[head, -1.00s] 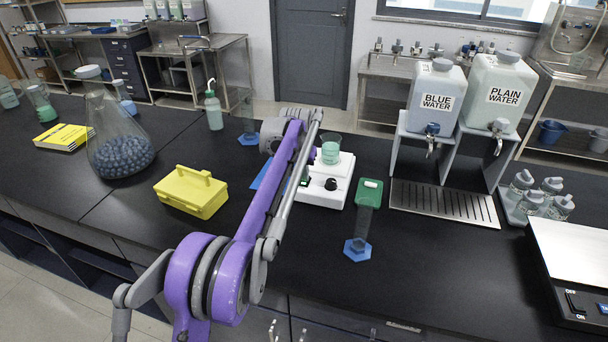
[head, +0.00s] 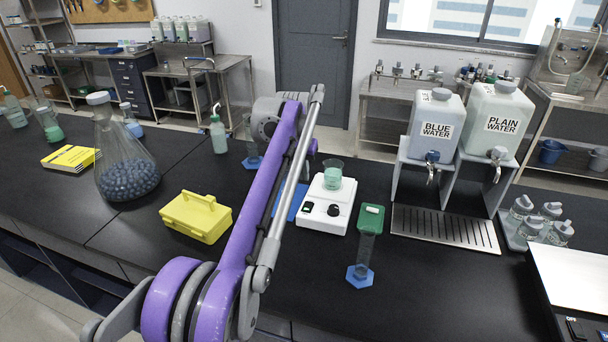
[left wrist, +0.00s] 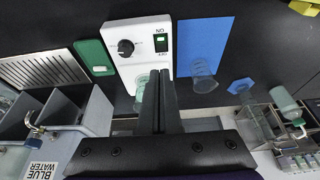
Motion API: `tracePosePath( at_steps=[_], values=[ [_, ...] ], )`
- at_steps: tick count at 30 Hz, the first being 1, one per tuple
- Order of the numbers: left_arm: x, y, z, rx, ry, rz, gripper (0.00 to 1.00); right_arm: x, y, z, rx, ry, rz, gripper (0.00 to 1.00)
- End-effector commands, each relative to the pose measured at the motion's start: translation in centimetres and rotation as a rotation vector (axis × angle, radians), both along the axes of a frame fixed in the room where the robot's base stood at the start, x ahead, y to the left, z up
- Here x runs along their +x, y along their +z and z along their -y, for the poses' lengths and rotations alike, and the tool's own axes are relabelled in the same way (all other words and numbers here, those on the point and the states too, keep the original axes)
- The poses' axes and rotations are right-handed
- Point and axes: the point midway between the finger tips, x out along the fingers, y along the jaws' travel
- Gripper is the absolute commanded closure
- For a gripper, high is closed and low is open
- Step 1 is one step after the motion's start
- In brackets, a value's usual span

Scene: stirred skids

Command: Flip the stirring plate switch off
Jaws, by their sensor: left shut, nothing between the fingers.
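The white stirring plate (head: 327,222) stands on the black bench and carries a beaker of green liquid (head: 333,176). The plate also shows at the top of the left wrist view (left wrist: 128,66). Its front has a black knob (left wrist: 126,47) and a rocker switch (left wrist: 161,43) with a green part, between ON and OFF labels. My left gripper (left wrist: 159,76) is shut and empty. In the left wrist view its fingertips appear below the switch, partly covering the beaker. My right gripper is out of view.
A blue mat (left wrist: 204,38) lies beside the plate. A yellow box (head: 197,217) and a big flask (head: 126,180) stand left. Water dispensers (head: 433,130) stand right.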

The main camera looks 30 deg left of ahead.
Motion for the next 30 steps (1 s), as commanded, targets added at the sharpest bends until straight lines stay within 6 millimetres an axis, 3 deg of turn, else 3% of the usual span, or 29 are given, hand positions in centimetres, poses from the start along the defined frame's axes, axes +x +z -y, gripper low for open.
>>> tracePosePath(
  at_steps=[11,20,26,30],
  values=[
    [1.5,0.4,-0.5,0.001,0.0,0.003,1.0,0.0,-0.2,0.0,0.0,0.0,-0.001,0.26],
    [1.5,0.3,-0.6,0.001,0.0,0.004,1.0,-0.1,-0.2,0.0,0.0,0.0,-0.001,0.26],
    [2.2,-1.7,-0.7,0.001,0.0,0.003,1.0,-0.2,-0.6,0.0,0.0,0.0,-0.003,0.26],
    [3.1,-4.4,-0.9,0.001,0.0,0.003,1.0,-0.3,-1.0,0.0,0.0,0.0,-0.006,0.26]
  ],
)
